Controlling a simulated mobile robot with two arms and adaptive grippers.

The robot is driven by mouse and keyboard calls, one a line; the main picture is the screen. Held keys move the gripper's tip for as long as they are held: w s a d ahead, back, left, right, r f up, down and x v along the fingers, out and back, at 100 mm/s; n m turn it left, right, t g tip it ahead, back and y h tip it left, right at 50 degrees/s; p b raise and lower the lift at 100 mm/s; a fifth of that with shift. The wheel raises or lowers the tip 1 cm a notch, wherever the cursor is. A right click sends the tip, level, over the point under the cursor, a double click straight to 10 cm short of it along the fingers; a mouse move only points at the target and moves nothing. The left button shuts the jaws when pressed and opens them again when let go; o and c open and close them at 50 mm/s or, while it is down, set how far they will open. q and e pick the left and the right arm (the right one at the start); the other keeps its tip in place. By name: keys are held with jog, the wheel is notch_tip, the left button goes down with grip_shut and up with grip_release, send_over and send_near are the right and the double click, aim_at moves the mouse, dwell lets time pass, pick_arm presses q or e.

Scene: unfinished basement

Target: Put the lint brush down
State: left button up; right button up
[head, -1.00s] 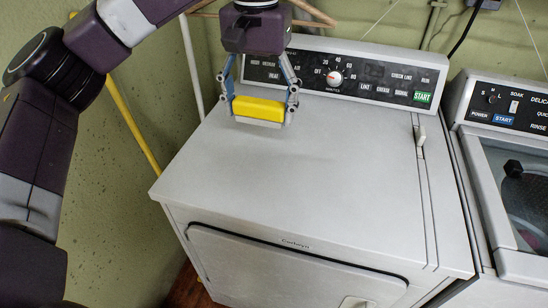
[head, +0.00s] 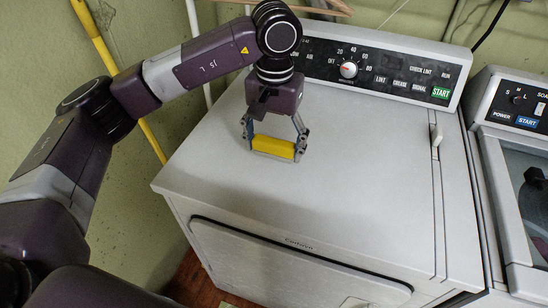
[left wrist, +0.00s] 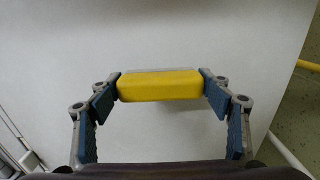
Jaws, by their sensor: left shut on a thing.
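The lint brush (head: 273,146) shows as a yellow block between the fingertips of my left gripper (head: 274,150), over the white dryer's top (head: 330,190). My left gripper is shut on it, one finger at each end. In the left wrist view the yellow brush (left wrist: 160,85) spans the two fingertips, with the plain white dryer top behind it. I cannot tell whether the brush touches the dryer top or hangs just above it. My right gripper is not in view.
The dryer's control panel (head: 385,75) rises along the back edge. A washer (head: 520,170) stands to the right. A yellow pole (head: 97,38) leans at the left wall. The dryer top is bare in front and to the right of my left gripper.

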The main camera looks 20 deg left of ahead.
aim_at(274, 171)
pick_arm(q)
jog(key=shift+f, duration=0.55)
notch_tip(274, 171, down, 4)
jog(key=shift+p, duration=0.45)
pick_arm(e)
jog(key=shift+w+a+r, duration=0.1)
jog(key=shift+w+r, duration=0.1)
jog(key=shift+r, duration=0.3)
pick_arm(q)
jog(key=shift+f, duration=0.1)
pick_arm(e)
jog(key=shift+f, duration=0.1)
pick_arm(q)
jog(key=shift+f+b, duration=0.1)
jog(key=shift+b, duration=0.2)
jog(key=o, duration=1.1)
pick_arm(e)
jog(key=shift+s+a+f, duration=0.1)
